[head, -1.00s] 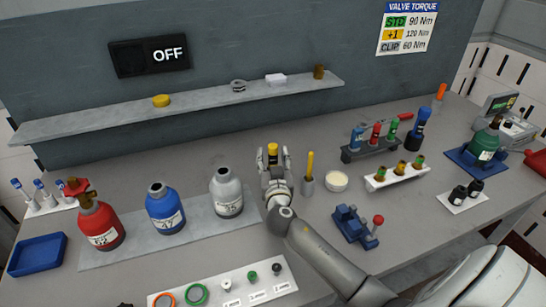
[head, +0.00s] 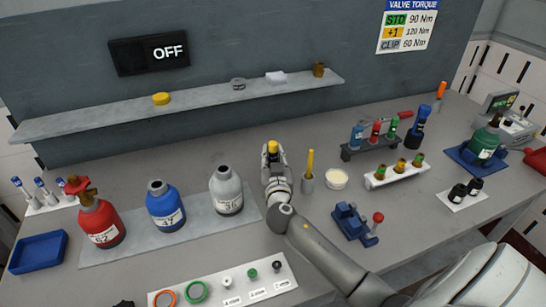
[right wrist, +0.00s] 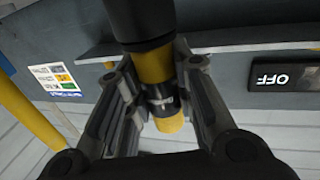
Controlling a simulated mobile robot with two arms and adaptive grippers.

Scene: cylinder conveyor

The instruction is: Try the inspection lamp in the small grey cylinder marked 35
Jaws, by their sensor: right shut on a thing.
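The small grey cylinder (head: 222,184) stands upright with an open neck on a pale mat; its label is small and seems to read 35. My right gripper (head: 272,158) is just to its right, apart from it. It is shut on the inspection lamp (head: 272,147), whose yellow end shows above the fingers. In the right wrist view the lamp (right wrist: 153,68) is a yellow and black stick between the fingers (right wrist: 160,105). My left gripper is not clearly in view.
The blue cylinder (head: 164,209) and red cylinder (head: 100,226) stand left of the grey one. A holder with a yellow stick (head: 308,177) and a white round dish (head: 336,179) are close right of my gripper. Rings and plugs lie on a white board (head: 238,292) in front.

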